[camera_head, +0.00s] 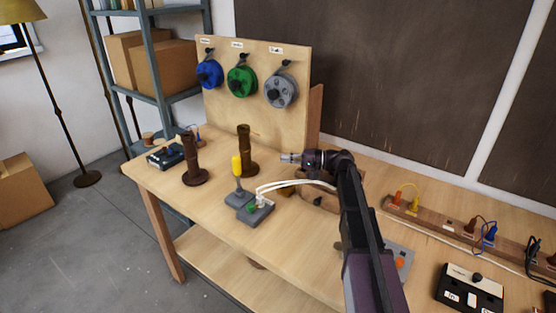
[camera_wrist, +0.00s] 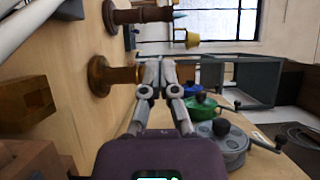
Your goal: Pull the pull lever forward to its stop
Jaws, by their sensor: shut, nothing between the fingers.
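An upright yellow handle (camera_head: 236,165) stands on a dark grey block (camera_head: 240,199) near the bench's front edge. It looks like the pull lever, but I cannot be sure. My gripper (camera_head: 284,158) is shut and empty, to the right of and behind the yellow handle, apart from it and pointing left. In the wrist view my gripper's fingers (camera_wrist: 159,88) are together in front of a brown turned post (camera_wrist: 100,76); I cannot tell whether they touch it. I cannot make out the lever in the wrist view.
Two brown posts (camera_head: 190,160) (camera_head: 246,150) stand on the bench. Blue, green and grey spools (camera_head: 281,90) hang on a wooden board (camera_head: 225,115) behind. White cables (camera_head: 290,184) run from a small grey block (camera_head: 258,212) to behind my arm. A black box (camera_head: 468,287) sits at right.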

